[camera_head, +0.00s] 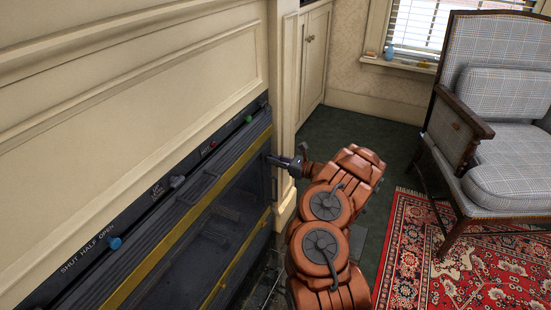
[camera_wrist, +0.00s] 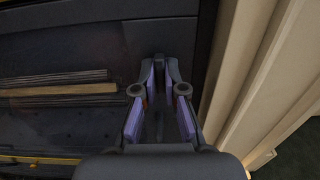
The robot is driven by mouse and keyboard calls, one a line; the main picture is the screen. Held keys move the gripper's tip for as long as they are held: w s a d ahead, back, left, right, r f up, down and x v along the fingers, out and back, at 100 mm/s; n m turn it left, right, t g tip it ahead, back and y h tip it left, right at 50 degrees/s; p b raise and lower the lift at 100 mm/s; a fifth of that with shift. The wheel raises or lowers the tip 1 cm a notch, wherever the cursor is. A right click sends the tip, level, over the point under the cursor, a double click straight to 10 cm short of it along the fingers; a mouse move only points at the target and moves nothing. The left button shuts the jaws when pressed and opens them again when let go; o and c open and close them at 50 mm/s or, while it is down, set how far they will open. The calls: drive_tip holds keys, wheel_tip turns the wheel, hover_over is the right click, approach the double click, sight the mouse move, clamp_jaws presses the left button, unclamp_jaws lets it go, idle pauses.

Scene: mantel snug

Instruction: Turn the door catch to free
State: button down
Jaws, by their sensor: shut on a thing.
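The door catch (camera_wrist: 159,63) is a small dark upright piece on the right-hand frame of the stove door (camera_head: 225,215). My gripper (camera_wrist: 159,72) is shut on the door catch, with a purple-padded finger on each side of it. In the head view my gripper (camera_head: 275,160) reaches the door's right edge from the right, and the catch is mostly hidden by the fingers there. The door looks closed, with dark glass and yellow trim. Any marking for the catch's positions cannot be made out.
A control strip above the door carries a blue knob (camera_head: 114,243), a grey lever (camera_head: 177,182), a red button (camera_head: 213,145) and a green knob (camera_head: 249,118). A cream pilaster (camera_wrist: 260,75) stands close to my gripper's right. An armchair (camera_head: 500,130) and red rug (camera_head: 440,265) lie right.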

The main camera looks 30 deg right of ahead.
drive_tip(key=shift+r, duration=0.2)
drive_tip(key=c, duration=1.2)
unclamp_jaws()
drive_tip(key=shift+f, duration=0.1)
drive_tip(key=shift+c, duration=0.2)
drive_tip(key=shift+s, duration=0.1)
drive_tip(key=v, duration=1.2)
